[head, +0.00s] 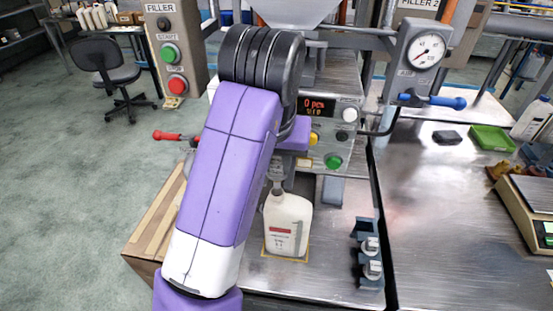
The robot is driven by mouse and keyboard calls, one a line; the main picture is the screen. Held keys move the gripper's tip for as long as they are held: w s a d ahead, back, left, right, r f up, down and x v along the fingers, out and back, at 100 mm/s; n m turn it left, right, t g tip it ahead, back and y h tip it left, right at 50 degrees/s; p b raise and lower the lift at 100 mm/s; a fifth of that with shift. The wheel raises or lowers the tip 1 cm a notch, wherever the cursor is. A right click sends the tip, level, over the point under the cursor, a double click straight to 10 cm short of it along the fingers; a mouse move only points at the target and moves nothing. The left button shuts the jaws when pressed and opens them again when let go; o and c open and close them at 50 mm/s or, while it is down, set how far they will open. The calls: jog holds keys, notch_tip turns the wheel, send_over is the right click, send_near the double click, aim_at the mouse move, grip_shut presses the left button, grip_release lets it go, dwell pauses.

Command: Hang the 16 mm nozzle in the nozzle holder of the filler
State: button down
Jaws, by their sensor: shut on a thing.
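My purple and white arm crosses the middle of the head view, and my purple wrist part shows beside the filler's front. My gripper's fingers are hidden behind the arm, so what they hold cannot be seen. The filler (336,133) has a red display and buttons on its front. A grey nozzle-like piece (278,170) shows under the filler, just above the canister's mouth; I cannot tell whether it is the 16 mm nozzle or part of the holder. A blue-grey rack (366,228) on the bench holds two silver nozzles (372,270); their sizes are unreadable.
A white canister (288,224) stands under the filler within a yellow outline. A red-handled lever (176,136) and a blue-handled valve (433,101) stick out at the sides. A scale (528,200) and green tray (490,138) lie farther right.

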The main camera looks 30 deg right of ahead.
jog(key=c, duration=1.1)
grip_release()
jog(key=shift+c, duration=0.2)
